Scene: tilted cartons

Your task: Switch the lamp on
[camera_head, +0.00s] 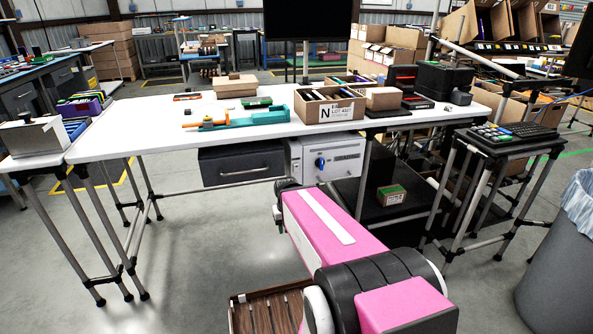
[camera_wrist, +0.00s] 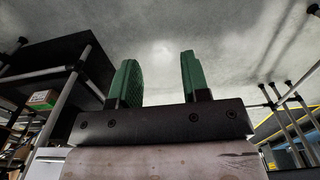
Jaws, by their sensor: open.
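I cannot make out a lamp in either view. A white box (camera_head: 327,157) with a blue knob (camera_head: 320,163) and a printed label hangs under the white table, beside a dark drawer; I cannot tell whether it belongs to a lamp. My gripper (camera_wrist: 157,80) shows in the wrist view with its two green fingers wide apart and nothing between them. Grey floor lies beyond the fingers. In the head view my pink and black arm reaches up from the bottom toward the table's front, and the gripper itself cannot be made out there.
The white table (camera_head: 140,128) holds an open carton (camera_head: 330,107), a teal and orange tool (camera_head: 240,119) and black boxes. A dark drawer (camera_head: 242,164) hangs below. A small green box (camera_head: 391,195) sits on the lower shelf. A keyboard stand (camera_head: 508,150) and a bin (camera_head: 560,255) stand right.

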